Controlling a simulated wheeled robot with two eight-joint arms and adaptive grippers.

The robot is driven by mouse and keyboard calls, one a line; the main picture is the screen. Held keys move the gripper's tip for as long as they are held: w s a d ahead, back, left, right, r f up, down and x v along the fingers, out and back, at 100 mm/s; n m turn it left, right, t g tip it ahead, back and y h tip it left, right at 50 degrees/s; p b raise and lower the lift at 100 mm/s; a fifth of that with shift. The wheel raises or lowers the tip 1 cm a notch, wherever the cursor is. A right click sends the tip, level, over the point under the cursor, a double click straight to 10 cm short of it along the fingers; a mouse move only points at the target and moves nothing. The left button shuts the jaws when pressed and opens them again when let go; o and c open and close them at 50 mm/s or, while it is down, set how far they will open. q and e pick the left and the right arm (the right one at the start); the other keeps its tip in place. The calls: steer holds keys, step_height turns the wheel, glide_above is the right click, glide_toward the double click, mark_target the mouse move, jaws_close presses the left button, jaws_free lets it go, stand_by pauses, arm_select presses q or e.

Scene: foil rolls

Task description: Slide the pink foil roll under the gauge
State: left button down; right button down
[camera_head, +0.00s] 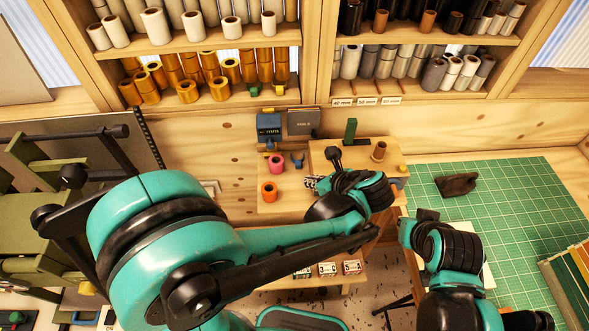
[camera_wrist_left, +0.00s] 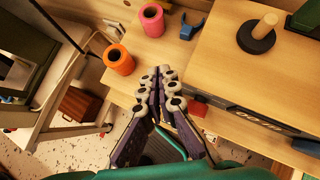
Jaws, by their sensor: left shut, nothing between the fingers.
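The pink foil roll (camera_head: 276,164) stands upright on the wooden bench, in front of a blue gauge (camera_head: 268,128) with a small display. The roll also shows at the top of the left wrist view (camera_wrist_left: 152,20). My left gripper (camera_head: 314,184) is to the right of the roll and nearer to me, apart from it. In the left wrist view its fingers (camera_wrist_left: 160,86) are together and empty. The gauge is not seen in the wrist view. My right arm shows at the lower right of the head view, but its fingers do not.
An orange roll (camera_head: 270,191) stands in front of the pink one. A small blue holder (camera_head: 297,160) is right of the pink roll. A raised wooden block right of it carries a brown roll (camera_head: 379,150) and a green upright piece (camera_head: 350,130). Shelves of rolls stand behind.

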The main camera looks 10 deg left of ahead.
mark_target(281, 163)
arm_select(q)
steer(key=b+x, duration=0.1)
steer(key=x, duration=0.9)
steer(key=shift+a+f+b, duration=0.15)
steer(key=shift+f+b, duration=0.05)
steer(key=shift+b, duration=0.15)
steer(key=shift+w+a+r, duration=0.2)
steer(key=shift+w+a, duration=0.95)
steer(key=shift+a, duration=0.1)
steer(key=shift+w, duration=0.1)
steer(key=shift+w+a+b, duration=0.3)
steer(key=shift+w+a, duration=0.9)
steer(key=shift+a, duration=0.3)
steer(key=shift+d, duration=0.15)
